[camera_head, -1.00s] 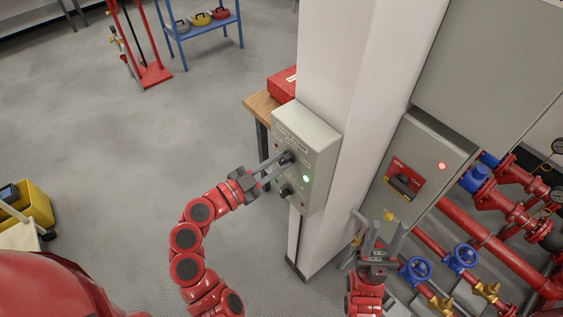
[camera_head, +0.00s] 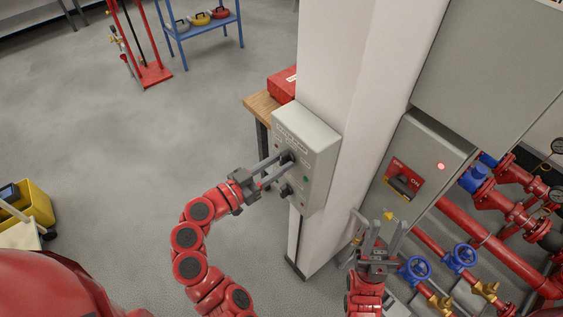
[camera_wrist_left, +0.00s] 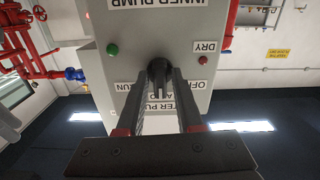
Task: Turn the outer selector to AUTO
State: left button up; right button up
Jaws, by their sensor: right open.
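The grey control panel (camera_head: 308,150) is on the white pillar, with two dark selector knobs on its face. The upper, outer selector (camera_head: 287,158) is between the fingers of my left gripper (camera_head: 277,168). In the left wrist view the fingers (camera_wrist_left: 160,85) press on both sides of this dark knob (camera_wrist_left: 159,70). Upside-down labels, among them OFF and RUN, are partly hidden behind the fingers; the knob's exact pointing cannot be told. The lower selector (camera_head: 286,190) is free. My right gripper (camera_head: 380,225) is open and empty, right of the pillar's base.
The green lamp (camera_wrist_left: 112,50) looks dull; a small red lamp (camera_wrist_left: 203,60) is opposite. A grey cabinet (camera_head: 425,155) with a red-and-yellow switch (camera_head: 403,182) stands to the right. Red pipes with blue valve wheels (camera_head: 416,268) are near my right gripper.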

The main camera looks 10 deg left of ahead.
aim_at(280, 163)
pick_arm(q)
jog(key=shift+o, duration=1.2)
jog(key=shift+a+f, duration=0.1)
jog(key=b+v, duration=0.4)
jog(key=b, duration=0.1)
jog(key=shift+s+a+f, duration=0.15)
jog(key=shift+a, duration=0.05)
jog(key=shift+s+a+r+b, duration=0.25)
jog(key=shift+s+a+b, duration=0.1)
jog(key=shift+s+a, duration=0.15)
